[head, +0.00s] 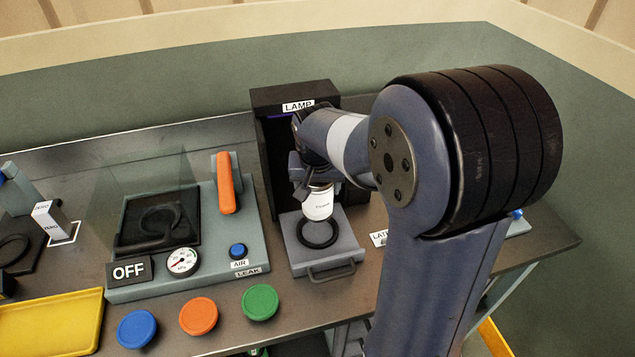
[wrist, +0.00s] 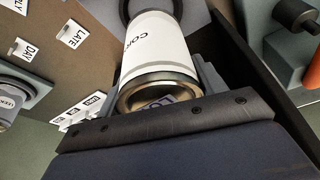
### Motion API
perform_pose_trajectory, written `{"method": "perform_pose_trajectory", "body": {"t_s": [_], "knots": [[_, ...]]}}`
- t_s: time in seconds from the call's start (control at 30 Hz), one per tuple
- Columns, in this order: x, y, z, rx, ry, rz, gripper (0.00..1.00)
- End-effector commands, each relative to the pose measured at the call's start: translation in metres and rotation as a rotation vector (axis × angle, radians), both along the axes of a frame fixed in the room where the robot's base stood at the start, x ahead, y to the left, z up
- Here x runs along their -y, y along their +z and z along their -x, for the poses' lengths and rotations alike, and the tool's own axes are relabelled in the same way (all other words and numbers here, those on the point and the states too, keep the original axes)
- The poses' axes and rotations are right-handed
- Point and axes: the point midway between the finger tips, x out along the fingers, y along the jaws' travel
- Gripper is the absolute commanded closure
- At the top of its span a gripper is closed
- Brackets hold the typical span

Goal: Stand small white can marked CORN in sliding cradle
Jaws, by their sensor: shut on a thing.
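The small white can (head: 318,204) is upright in my gripper, just above or at the back of the sliding cradle's black ring. In the wrist view the white can (wrist: 160,45) shows dark lettering starting "CO" and a gold end towards me. My gripper (head: 312,180) is shut on the can's upper part. The sliding cradle (head: 345,258) is a grey tray with a black ring and a front handle, pulled out below the LAMP box. The ring also shows beyond the can in the wrist view. I cannot tell whether the can touches the cradle.
The black LAMP box (head: 292,97) stands right behind the cradle. A grey leak-test unit (head: 190,285) with a gauge and an orange lever is to the left. Blue, orange and green discs (head: 260,302) lie in front. A LATE label (head: 380,238) is to the right.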

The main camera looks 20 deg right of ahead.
Motion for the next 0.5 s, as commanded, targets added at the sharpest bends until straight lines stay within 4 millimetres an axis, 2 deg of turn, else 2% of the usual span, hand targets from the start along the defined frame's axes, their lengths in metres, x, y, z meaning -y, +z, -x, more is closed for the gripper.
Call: {"method": "perform_pose_trajectory", "body": {"t_s": [0.03, 0.5], "knots": [[0.0, -0.009, 0.0, 0.001, 0.0, 0.0, 0.7], [0.0, -0.055, 0.0, 0.001, 0.0, 0.0, 0.7]]}}
